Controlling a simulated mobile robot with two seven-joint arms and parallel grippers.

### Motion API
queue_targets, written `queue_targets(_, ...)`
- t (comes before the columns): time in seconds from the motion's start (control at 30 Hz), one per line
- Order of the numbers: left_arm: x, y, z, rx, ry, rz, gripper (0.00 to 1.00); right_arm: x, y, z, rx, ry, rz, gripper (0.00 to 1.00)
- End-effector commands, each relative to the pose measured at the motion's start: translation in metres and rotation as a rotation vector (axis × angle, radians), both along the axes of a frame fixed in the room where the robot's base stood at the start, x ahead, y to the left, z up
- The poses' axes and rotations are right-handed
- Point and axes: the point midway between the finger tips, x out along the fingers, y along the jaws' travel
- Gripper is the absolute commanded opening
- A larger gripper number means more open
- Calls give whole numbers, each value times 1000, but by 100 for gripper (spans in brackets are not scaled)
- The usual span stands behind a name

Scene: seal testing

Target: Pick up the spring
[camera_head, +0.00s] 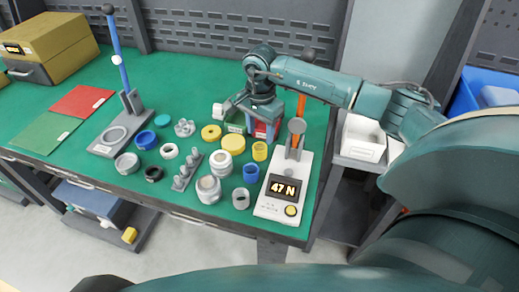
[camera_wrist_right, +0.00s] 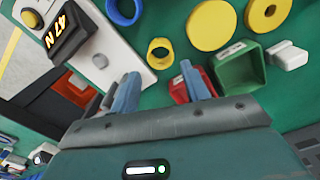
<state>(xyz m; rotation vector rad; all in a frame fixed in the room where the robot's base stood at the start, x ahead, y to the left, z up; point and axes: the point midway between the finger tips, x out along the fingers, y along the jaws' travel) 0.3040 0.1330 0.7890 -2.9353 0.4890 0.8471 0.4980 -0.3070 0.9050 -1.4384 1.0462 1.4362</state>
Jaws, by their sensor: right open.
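I cannot clearly make out a spring in either view. My right gripper (camera_head: 266,121) is low over the back right of the green bench, by a small red bin. In the right wrist view its two blue fingers (camera_wrist_right: 160,88) are spread apart with nothing visible between them. The red bin (camera_wrist_right: 180,90) shows partly behind the right finger, and its inside is largely hidden. A green bin (camera_wrist_right: 240,72) stands beside it. My left gripper is not in view.
A force tester (camera_head: 283,190) reading 47 N stands at the bench's right edge. Several rings and cylinders, including a yellow ring (camera_head: 260,151) and a blue ring (camera_head: 251,173), crowd the middle. A blue-post stand (camera_head: 124,120) is at left. A white tray (camera_head: 362,138) sits right.

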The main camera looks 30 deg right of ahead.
Motion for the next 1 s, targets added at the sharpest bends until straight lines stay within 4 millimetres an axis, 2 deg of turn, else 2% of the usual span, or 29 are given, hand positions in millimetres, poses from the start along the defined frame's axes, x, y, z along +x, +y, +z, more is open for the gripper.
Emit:
queue_targets(0.27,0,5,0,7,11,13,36,-1,1,-23,2,3,1,46)
queue_targets(0.43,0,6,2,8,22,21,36,-1,2,-49,4,5,0,46)
queue_targets(0.57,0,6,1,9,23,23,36,-1,1,-63,3,2,-1,46)
queue_targets(0.83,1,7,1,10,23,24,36,0,1,-67,3,0,-1,46)
queue_targets(1.0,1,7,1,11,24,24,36,0,1,-67,3,0,-1,33)
